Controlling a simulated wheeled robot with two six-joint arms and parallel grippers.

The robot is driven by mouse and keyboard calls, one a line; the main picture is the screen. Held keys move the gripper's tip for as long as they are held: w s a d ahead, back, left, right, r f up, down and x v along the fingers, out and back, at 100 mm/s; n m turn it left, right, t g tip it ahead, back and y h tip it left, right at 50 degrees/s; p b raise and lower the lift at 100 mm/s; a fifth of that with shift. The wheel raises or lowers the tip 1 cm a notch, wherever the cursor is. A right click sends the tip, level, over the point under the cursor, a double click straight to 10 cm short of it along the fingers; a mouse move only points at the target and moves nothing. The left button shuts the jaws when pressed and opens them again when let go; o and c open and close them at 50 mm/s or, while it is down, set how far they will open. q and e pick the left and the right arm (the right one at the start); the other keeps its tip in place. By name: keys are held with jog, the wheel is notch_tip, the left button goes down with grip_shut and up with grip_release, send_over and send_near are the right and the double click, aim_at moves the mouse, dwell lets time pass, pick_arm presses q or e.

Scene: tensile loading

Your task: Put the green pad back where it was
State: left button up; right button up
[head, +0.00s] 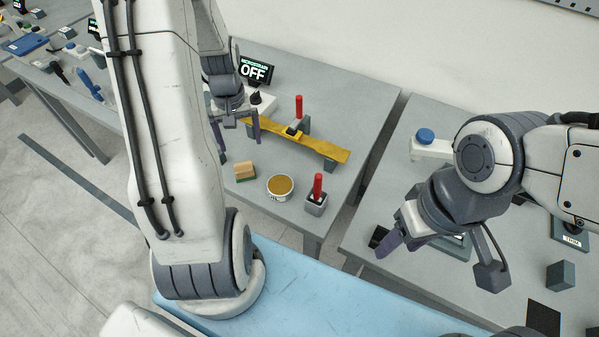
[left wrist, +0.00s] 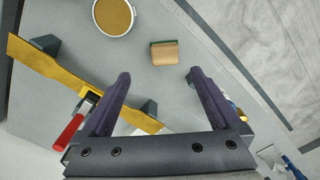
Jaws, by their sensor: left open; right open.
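The green pad (head: 239,178) shows as a green layer along a small tan wooden block (head: 246,168) on the grey bench. In the left wrist view the tan block (left wrist: 166,54) lies just ahead of the fingertips, with the thin green edge (left wrist: 163,42) on its far side. My left gripper (head: 240,146) is open and empty above the bench, behind the block in the head view. Its fingers (left wrist: 160,73) are spread wider than the block, which is not between them. My right gripper (head: 438,264) is open and empty over the right bench.
A round tin (head: 281,186) and a red-handled tool in a grey holder (head: 316,202) stand right of the block. A yellow strip (head: 325,149) lies on supports with a red-handled brush (head: 298,112). An OFF display (head: 257,71) stands behind.

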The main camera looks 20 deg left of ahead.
pick_arm(q)
jog(key=s+d+r+m, duration=0.1)
jog(key=d+r+m, duration=0.2)
jog(key=d, duration=0.6)
jog(key=d+r+m, duration=0.4)
jog(key=d, duration=0.5)
jog(key=s+d+r+m+h, duration=0.1)
jog(key=s+d+r+m, duration=0.3)
jog(key=s+d+m, duration=0.4)
jog(key=s+d, duration=0.4)
jog(key=s, duration=0.3)
jog(key=shift+d+m, duration=0.3)
